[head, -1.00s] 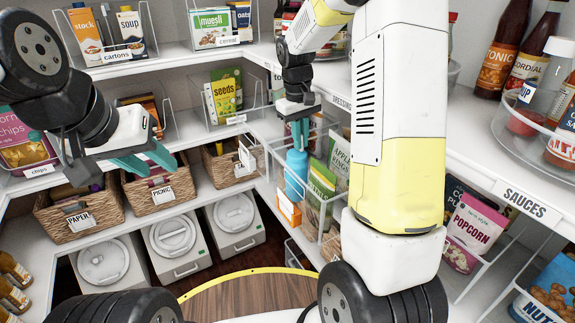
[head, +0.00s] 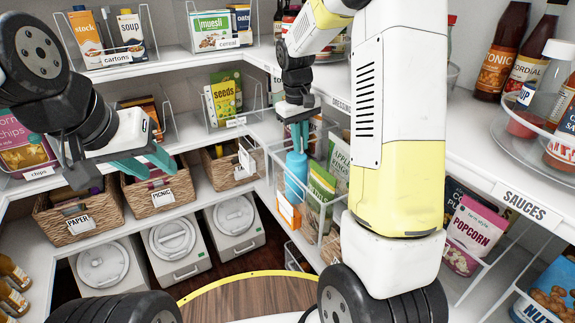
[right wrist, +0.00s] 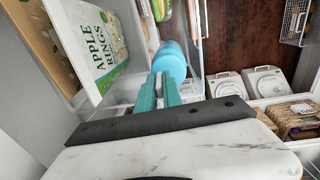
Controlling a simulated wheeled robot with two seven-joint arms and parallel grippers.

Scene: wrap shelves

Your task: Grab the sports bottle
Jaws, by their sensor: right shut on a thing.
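The sports bottle (head: 296,172) is blue and upright at the front left end of a clear bin on the right-hand shelf. My right gripper (head: 299,136) reaches down from above and is shut on the bottle's top. In the right wrist view the blue bottle (right wrist: 171,60) shows beyond the teal fingers (right wrist: 158,88), which hide part of it. My left gripper (head: 160,168) is open and empty, in front of the wicker baskets, away from the bottle.
The clear bin (head: 325,232) also holds snack pouches, including an apple rings bag (right wrist: 103,45) close beside the bottle. Wicker baskets (head: 160,196) stand on the middle shelf, with white lidded bins (head: 175,245) below.

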